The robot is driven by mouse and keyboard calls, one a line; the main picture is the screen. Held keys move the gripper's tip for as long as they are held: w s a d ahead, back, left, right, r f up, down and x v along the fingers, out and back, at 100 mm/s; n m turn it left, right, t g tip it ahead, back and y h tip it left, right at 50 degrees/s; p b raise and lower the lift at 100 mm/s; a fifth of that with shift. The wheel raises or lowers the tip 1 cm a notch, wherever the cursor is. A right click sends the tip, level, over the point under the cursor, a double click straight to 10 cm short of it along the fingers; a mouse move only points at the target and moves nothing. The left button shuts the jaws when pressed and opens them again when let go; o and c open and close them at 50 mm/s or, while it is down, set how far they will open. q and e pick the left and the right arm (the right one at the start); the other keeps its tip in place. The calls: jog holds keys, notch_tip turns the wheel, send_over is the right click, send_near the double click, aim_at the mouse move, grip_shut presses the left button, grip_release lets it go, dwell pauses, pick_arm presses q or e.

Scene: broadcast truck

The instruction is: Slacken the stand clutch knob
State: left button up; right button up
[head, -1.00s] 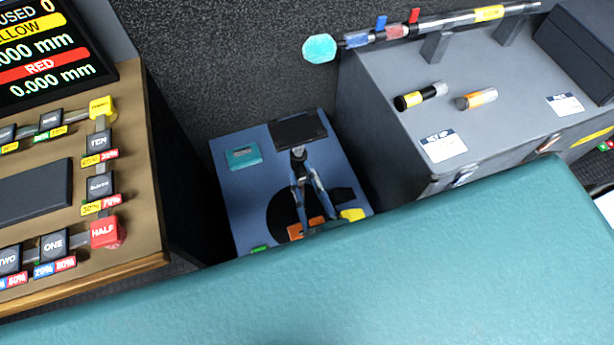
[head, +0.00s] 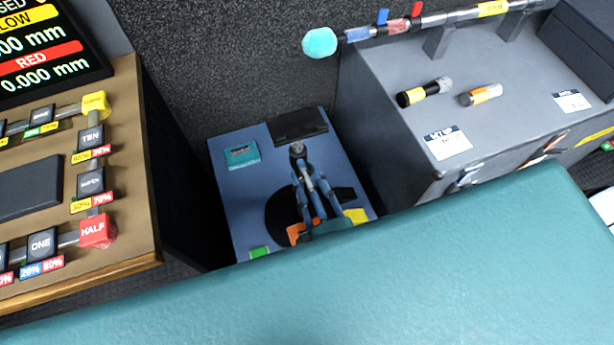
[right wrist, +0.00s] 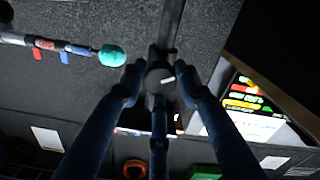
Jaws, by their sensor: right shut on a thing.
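The knob (right wrist: 160,78) is round and dark with a white mark on its face. It sits on a dark upright post (right wrist: 168,28) in the right wrist view. In the head view the grey top of the stand (head: 298,149) shows just beyond my fingertips. My right gripper (head: 305,172) has blue fingers reaching up to it. In the right wrist view its fingertips (right wrist: 158,75) are on both sides of the knob, shut on it. The lower part of the stand is partly hidden by my gripper. My left gripper is not in view.
A blue platform (head: 235,195) with a black disc lies below my right gripper. A grey case (head: 400,150) with two microphone-like cylinders stands right. A brown console (head: 130,230) stands left. A teal surface (head: 350,285) fills the foreground.

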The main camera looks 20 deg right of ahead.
jog(key=shift+s+a+f+n+p, duration=0.1)
jog(key=shift+n+p, duration=0.65)
jog(key=shift+n, duration=5.05)
jog(key=shift+f+n+p, duration=0.1)
jog(key=shift+n+p, duration=0.65)
jog(key=shift+n, duration=5.05)
jog(key=o, duration=1)
jog(key=shift+o, duration=0.7)
